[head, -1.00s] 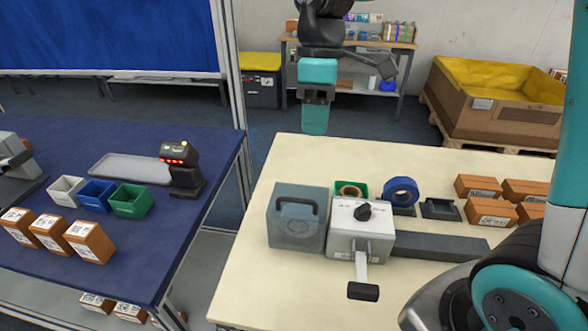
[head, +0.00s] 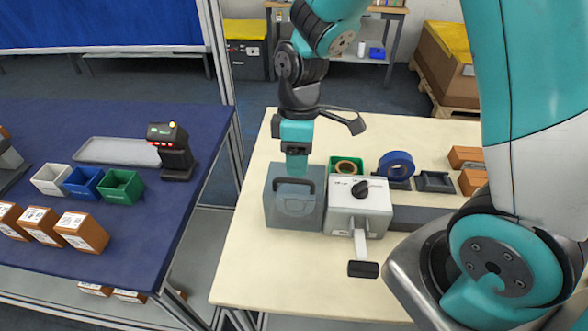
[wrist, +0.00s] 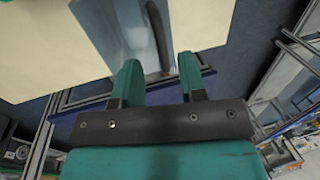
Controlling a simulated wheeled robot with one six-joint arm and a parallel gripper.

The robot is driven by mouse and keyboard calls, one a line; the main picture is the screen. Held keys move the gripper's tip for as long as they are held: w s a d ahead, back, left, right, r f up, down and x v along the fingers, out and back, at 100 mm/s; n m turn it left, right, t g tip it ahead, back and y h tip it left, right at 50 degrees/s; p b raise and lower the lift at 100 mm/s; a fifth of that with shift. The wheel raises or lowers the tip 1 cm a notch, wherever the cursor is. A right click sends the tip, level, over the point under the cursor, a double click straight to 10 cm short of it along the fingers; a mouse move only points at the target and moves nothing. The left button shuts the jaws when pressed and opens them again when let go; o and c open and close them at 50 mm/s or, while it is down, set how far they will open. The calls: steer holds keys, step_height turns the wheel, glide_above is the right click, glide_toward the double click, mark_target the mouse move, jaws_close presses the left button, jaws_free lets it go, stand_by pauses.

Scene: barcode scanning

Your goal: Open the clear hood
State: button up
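The clear hood (head: 292,214) is a see-through grey-blue box at the left end of the machine on the cream table, and it looks closed. Its dark arched handle (head: 309,185) is at the upper part of it. My gripper (head: 296,168) points down at the hood's back top edge, just above and behind the handle in the picture; contact cannot be told. In the wrist view my gripper (wrist: 158,66) has its two green fingers apart with nothing held. The hood (wrist: 132,30) and its dark curved handle (wrist: 157,35) show beyond the fingertips, towards the top of that view.
The white machine body (head: 358,212) with a black knob and a front lever (head: 362,268) stands right of the hood. A blue tape roll (head: 396,165) and a green bin (head: 345,165) sit behind it. The table's front left is clear.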

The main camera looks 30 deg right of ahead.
mark_target(295, 192)
steer(key=shift+s+a+f, duration=0.1)
steer(key=shift+s+f, duration=0.05)
steer(key=shift+f, duration=0.65)
steer(key=shift+s+a+f, duration=0.1)
steer(key=shift+f, duration=0.7)
